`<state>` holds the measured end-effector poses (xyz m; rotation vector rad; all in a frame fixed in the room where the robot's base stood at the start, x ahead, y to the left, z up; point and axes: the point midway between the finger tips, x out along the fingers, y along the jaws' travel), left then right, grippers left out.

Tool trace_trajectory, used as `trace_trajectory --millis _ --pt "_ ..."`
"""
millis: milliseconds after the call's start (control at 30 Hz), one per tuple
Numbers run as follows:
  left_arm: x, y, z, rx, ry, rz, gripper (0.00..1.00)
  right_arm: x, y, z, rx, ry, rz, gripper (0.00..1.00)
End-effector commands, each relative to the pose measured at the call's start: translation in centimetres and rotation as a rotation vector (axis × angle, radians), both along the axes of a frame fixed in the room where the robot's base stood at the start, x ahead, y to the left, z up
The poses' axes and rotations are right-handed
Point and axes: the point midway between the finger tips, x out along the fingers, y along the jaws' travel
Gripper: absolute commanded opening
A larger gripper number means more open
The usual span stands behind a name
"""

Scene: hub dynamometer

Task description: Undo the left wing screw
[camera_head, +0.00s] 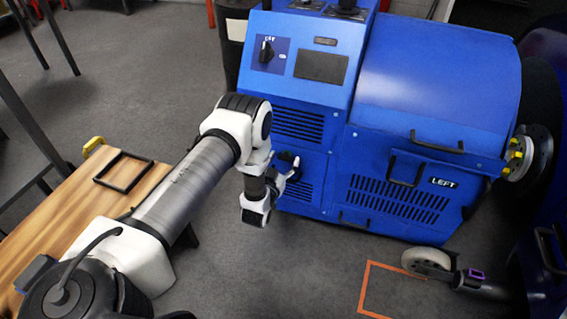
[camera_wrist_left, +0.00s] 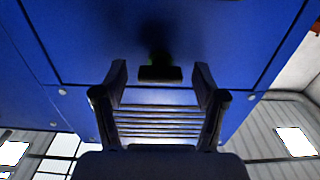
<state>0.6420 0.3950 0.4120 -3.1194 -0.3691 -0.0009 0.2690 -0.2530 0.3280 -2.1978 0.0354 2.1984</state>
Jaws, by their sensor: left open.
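The blue dynamometer unit (camera_head: 430,85), marked LEFT, stands in front of me. A dark wing-shaped piece (camera_wrist_left: 160,73), likely the left wing screw, sits on its blue panel, centred between my left fingers in the left wrist view. In the head view a dark knob shows on the lower front panel, largely hidden by my wrist. My left gripper (camera_head: 291,170) is at that panel, and its fingers (camera_wrist_left: 160,92) are open and apart on either side of the dark piece, with nothing held. Contact cannot be told.
Vent slots (camera_wrist_left: 160,122) lie beside the dark piece. Black handles (camera_head: 436,142) stick out of the blue unit. A wooden bench (camera_head: 45,225) with a black frame (camera_head: 123,171) stands at left. Caster wheel (camera_head: 428,262) and orange floor marking (camera_head: 366,285) are at lower right.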

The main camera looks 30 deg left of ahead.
Motion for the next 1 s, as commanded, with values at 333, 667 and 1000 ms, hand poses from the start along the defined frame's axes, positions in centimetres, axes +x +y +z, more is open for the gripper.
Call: trace_trajectory --millis 333,667,1000 --pt "-0.05 0.00 0.01 0.000 0.001 0.000 0.11 0.00 0.00 0.05 0.000 0.000 0.000 0.40" --pt "-0.05 0.00 0.02 -0.023 -0.004 0.000 0.11 0.00 0.00 0.06 0.000 0.000 0.000 0.40" --pt "-0.05 0.01 0.03 -0.186 -0.045 0.001 0.11 0.00 0.00 0.18 0.000 0.000 0.000 0.40"
